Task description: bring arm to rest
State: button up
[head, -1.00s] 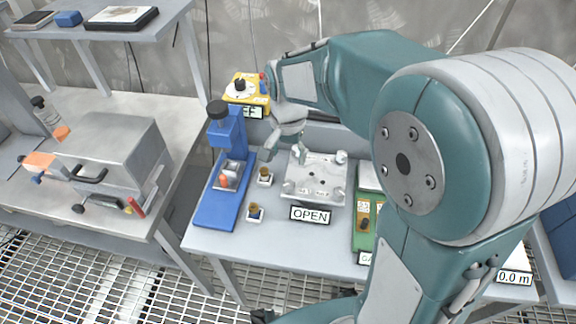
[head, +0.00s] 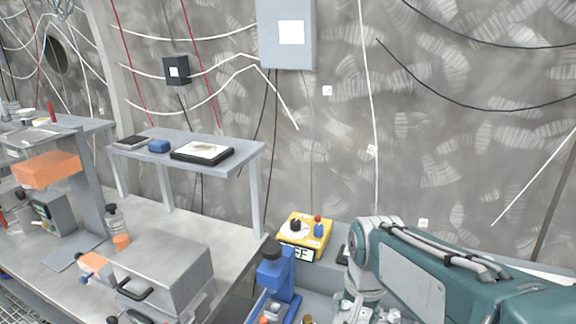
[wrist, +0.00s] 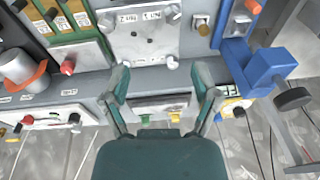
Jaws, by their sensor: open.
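My arm (head: 435,275) shows at the lower right of the head view, its upper link running off the right edge. My gripper is cut off below that picture. In the wrist view my gripper (wrist: 163,92) is open and empty, with its two teal fingers apart.
A blue press (head: 275,282) stands left of my arm, also in the wrist view (wrist: 265,68). A yellow control box (head: 305,236) sits behind it. A steel box (head: 160,270) and a raised shelf (head: 240,152) are at left.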

jog(key=s+d+r+n+t, duration=0.1)
jog(key=s+r+n+t, duration=0.1)
jog(key=s, duration=0.4)
jog(key=s+d+r+n+t, duration=0.1)
jog(key=s+d+n, duration=0.1)
jog(key=s, duration=0.3)
jog(key=shift+s+r+n+t, duration=0.35)
jog(key=shift+n+t, duration=0.05)
dwell(2.3)
